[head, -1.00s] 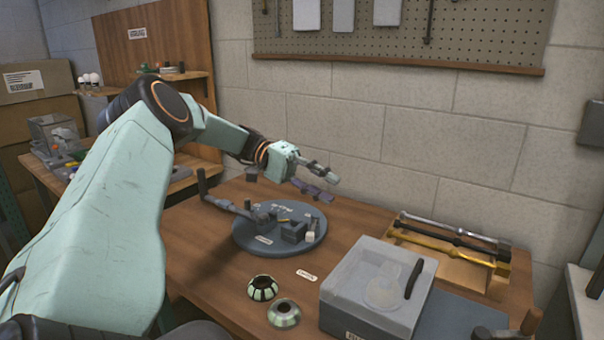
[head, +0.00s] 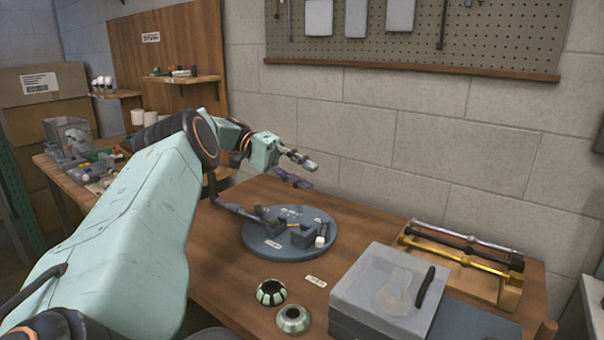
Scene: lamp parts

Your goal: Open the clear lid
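A grey box with a clear lid (head: 368,283) stands at the front right of the wooden table. The lid lies flat and closed, and a pale bulb-like shape shows through it. A dark handle (head: 425,287) sits on the lid's right side. My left gripper (head: 303,172) is above the back of the table, behind the round grey base and well away from the lid. Its two fingers are apart, with nothing seen between them. My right gripper is not in the picture.
A round grey base (head: 290,240) with small blocks and an upright post stands mid-table. Two striped round parts (head: 271,292) sit left of the box. A wooden rack (head: 465,262) with metal rods is behind the box. A pegboard (head: 420,38) hangs on the wall.

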